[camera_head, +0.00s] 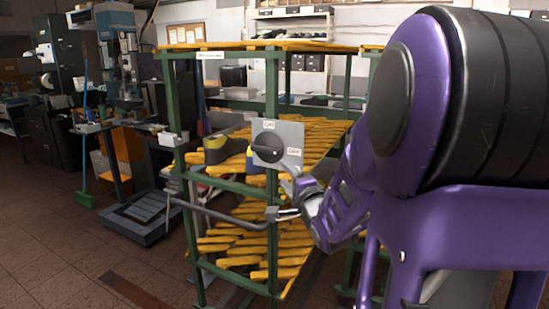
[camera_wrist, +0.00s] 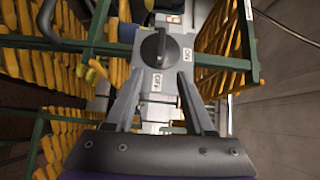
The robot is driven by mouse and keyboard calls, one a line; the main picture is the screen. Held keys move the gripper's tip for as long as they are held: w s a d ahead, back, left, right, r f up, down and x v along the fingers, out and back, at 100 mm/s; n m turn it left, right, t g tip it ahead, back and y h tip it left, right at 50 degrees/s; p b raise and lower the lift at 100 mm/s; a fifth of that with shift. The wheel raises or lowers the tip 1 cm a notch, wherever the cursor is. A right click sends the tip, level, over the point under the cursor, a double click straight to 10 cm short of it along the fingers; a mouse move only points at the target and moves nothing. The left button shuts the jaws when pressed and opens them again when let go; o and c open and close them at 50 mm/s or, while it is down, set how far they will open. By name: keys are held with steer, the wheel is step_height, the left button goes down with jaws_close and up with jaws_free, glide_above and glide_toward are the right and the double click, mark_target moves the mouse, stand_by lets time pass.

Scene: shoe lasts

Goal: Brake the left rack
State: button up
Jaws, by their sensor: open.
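The left rack (camera_head: 187,165) is a green frame holding yellow shoe lasts, with a sign on its top beam. A grey plate (camera_head: 291,131) on its near post carries a black rotary knob (camera_head: 266,148), marked ON above and OFF at the right. The knob's ridge lies roughly level, in line with OFF. In the wrist view the knob (camera_wrist: 153,47) and plate (camera_wrist: 181,46) sit just beyond the fingertips. My gripper (camera_wrist: 160,78) is open, fingers apart and empty. In the head view it (camera_head: 286,192) is just below and right of the knob.
A grey bent bar (camera_head: 215,210) sticks out from the rack's front below the plate. A second rack (camera_head: 359,85) stands close at the right, partly hidden by my arm. Machines and a low dark platform (camera_head: 140,215) stand at the left. The front left floor is clear.

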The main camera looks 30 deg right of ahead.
mark_target(266, 151)
steer(key=w, duration=0.5)
steer(key=w+d+b, duration=0.1)
steer(key=w, duration=0.5)
steer(key=w+d+b, duration=0.1)
steer(key=w, duration=0.5)
steer(key=shift+d, duration=0.2)
steer(key=shift+c, duration=0.3)
jaws_close()
